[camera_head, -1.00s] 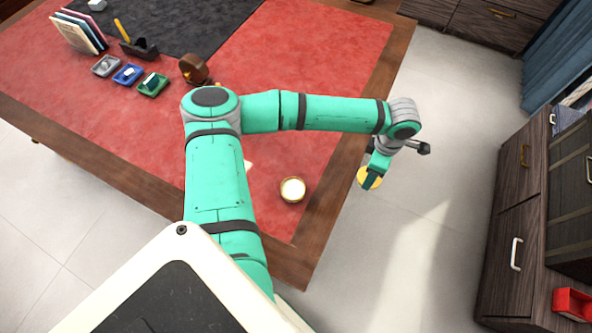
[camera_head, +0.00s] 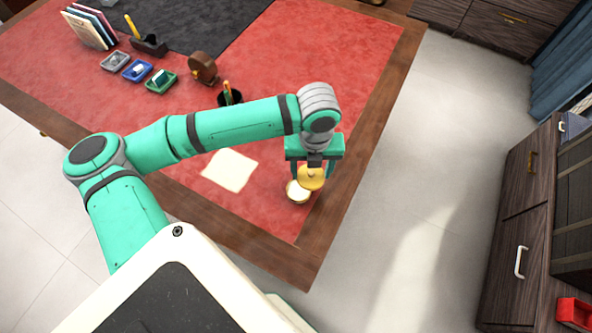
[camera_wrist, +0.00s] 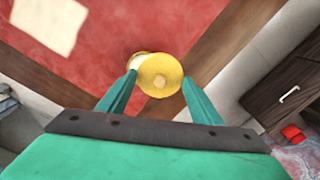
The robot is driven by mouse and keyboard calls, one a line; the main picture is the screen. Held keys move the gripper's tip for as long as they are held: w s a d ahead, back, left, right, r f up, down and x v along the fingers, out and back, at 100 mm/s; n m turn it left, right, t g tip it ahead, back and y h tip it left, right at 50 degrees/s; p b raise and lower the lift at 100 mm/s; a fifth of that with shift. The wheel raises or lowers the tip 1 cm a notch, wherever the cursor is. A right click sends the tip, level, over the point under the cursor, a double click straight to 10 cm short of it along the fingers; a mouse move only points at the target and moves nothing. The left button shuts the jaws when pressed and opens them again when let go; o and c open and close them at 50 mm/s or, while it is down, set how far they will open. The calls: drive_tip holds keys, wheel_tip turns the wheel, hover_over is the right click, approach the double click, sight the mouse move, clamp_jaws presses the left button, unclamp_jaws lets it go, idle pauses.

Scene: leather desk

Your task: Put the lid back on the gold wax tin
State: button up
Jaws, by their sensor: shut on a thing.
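The gold wax tin (camera_head: 294,195) stands open on the red desk top near its right front edge, with pale wax showing inside. My gripper (camera_head: 313,177) is shut on the gold lid (camera_head: 311,182), a round disc with a small knob. The lid is held above the tin, a little to its right and toward the back, and hides part of it. In the wrist view the lid (camera_wrist: 161,75) sits between the two green fingers and covers most of the tin (camera_wrist: 136,61), whose rim shows at upper left. I cannot tell the height of the gap.
A cream sheet (camera_head: 229,170) lies on the desk (camera_head: 345,60) left of the tin. A dark pen cup (camera_head: 230,97), a brown tape-like holder (camera_head: 203,68) and small coloured trays (camera_head: 161,82) stand farther back. The desk's wooden edge (camera_head: 352,180) is close on the right.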

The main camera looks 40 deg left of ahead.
sight(299, 180)
drive_tip(key=s+n, duration=0.1)
drive_tip(key=s+a+n, duration=0.1)
drive_tip(key=r+n, duration=0.1)
drive_tip(key=shift+s+a+n, duration=0.25)
drive_tip(key=shift+s+n, duration=0.05)
drive_tip(key=shift+s, duration=0.3)
drive_tip(key=shift+f, duration=3.1)
drive_tip(key=shift+f, duration=0.2)
drive_tip(key=o, duration=1.1)
drive_tip(key=shift+o, duration=0.6)
drive_tip(key=o, duration=0.4)
drive_tip(key=shift+c, duration=0.2)
